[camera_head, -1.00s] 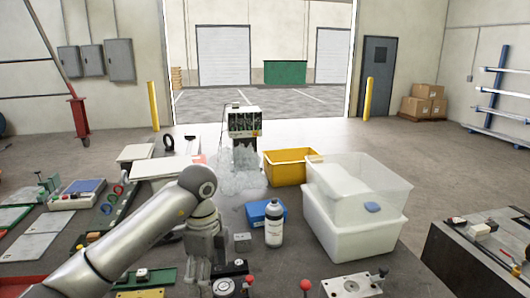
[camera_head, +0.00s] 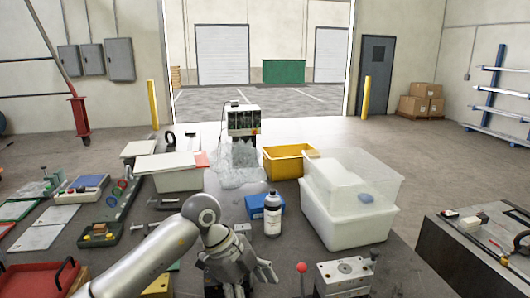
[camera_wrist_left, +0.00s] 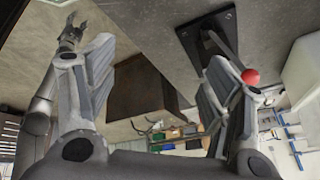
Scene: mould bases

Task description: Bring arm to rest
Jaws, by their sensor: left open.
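My left arm comes in from the lower left in the head view, and its left gripper (camera_head: 262,272) is low at the front of the bench. In the left wrist view the two fingers of my left gripper (camera_wrist_left: 160,75) stand wide apart with nothing between them. A second gripper, my right one (camera_wrist_left: 72,32), shows small at the upper left of that view. A red ball knob (camera_wrist_left: 250,77) shows beside the left gripper's right finger; in the head view a red knob (camera_head: 302,267) stands just right of the gripper.
A white bottle (camera_head: 272,214), a blue box (camera_head: 257,207) and a steel block (camera_head: 345,272) are close to the left gripper. A clear-topped white bin (camera_head: 345,225) and a yellow bin (camera_head: 285,164) stand farther back. A red tray (camera_head: 35,280) lies at front left.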

